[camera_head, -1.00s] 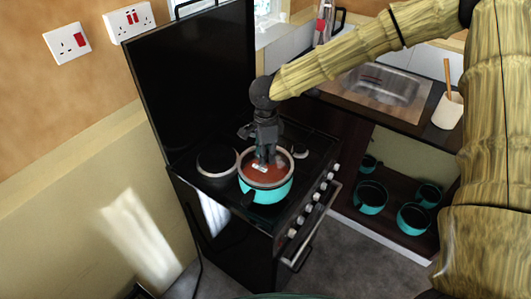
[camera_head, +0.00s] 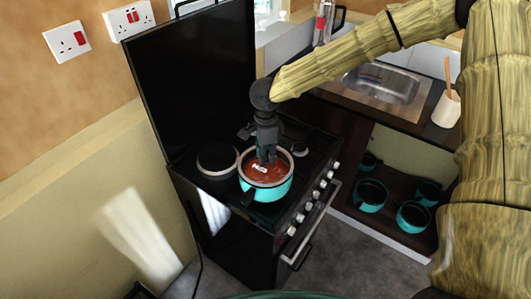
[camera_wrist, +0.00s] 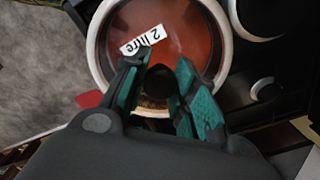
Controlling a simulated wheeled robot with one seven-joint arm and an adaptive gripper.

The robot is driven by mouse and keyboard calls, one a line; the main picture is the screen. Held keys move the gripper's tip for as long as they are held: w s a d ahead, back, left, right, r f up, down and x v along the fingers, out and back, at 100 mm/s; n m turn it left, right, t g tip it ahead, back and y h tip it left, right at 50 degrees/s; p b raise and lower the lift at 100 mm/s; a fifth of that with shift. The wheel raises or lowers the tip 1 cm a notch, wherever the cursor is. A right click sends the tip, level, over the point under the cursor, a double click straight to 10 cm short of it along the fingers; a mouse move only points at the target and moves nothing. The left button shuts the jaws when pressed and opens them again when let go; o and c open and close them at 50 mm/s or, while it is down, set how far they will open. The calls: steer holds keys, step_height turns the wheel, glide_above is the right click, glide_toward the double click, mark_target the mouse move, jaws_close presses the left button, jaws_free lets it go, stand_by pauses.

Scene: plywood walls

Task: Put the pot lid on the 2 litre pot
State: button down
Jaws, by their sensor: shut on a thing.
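The teal 2 litre pot (camera_head: 268,192) stands on the front part of the cooker top. A round reddish-brown lid (camera_head: 258,175) with a white "2 litre" label lies across the pot's opening, inside a pale rim. My gripper (camera_head: 267,160) points down over the lid. In the wrist view my gripper (camera_wrist: 160,85) has its teal-padded fingers closed around a dark knob on the lid. The fingers hide part of the near rim, so I cannot tell whether the lid touches the pot all round.
The black cooker (camera_head: 240,235) has a raised cover (camera_head: 195,85) behind the pot and knobs along its front. A bare hotplate (camera_head: 217,160) lies left of the pot. Several teal pots sit on a low shelf (camera_head: 385,205) at right. A sink (camera_head: 385,85) is behind.

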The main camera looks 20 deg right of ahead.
steer(key=shift+f, duration=0.2)
steer(key=c, duration=1.1)
jaws_free()
